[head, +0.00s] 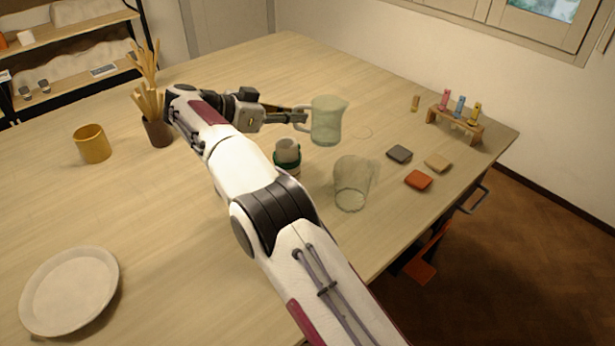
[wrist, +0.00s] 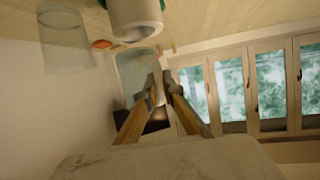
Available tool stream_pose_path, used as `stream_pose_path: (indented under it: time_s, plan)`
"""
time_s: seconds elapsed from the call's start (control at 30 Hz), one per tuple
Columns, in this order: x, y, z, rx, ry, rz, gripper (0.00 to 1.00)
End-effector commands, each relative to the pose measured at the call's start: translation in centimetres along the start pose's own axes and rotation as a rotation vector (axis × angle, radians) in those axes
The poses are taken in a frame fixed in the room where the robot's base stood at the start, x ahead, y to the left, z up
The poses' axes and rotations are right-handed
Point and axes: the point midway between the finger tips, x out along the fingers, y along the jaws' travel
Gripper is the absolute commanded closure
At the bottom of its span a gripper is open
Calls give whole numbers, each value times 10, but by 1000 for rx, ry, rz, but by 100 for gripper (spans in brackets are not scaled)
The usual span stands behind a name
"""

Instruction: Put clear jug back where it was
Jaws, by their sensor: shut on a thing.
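The clear jug (head: 328,121) is upright over the right middle of the table in the head view, with its handle on the left. My gripper (head: 301,116) is shut on that handle. A faint ring outline (head: 362,132) is on the table just right of the jug. In the wrist view my gripper (wrist: 163,92) has its fingers together at the handle, and part of the jug (wrist: 132,66) shows behind. I cannot tell whether the jug's base touches the table.
A clear tumbler (head: 351,186) stands in front of the jug. A white cylinder in a green-banded holder (head: 287,170) is below my gripper. Grey (head: 399,154), orange (head: 418,180) and tan tiles (head: 438,162) lie to the right, near a small wooden rack (head: 455,127).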

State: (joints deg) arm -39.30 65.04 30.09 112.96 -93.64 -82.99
Motion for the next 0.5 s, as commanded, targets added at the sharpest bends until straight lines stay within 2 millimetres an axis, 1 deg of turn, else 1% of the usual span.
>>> stream_pose_path:
  time_s: [0.27,0.37,0.5]
  plan:
    - [-3,-1,1,-1,1,-5,100]
    - [-11,-3,3,-6,1,-15,100]
    - [-29,-6,4,-13,1,-38,100]
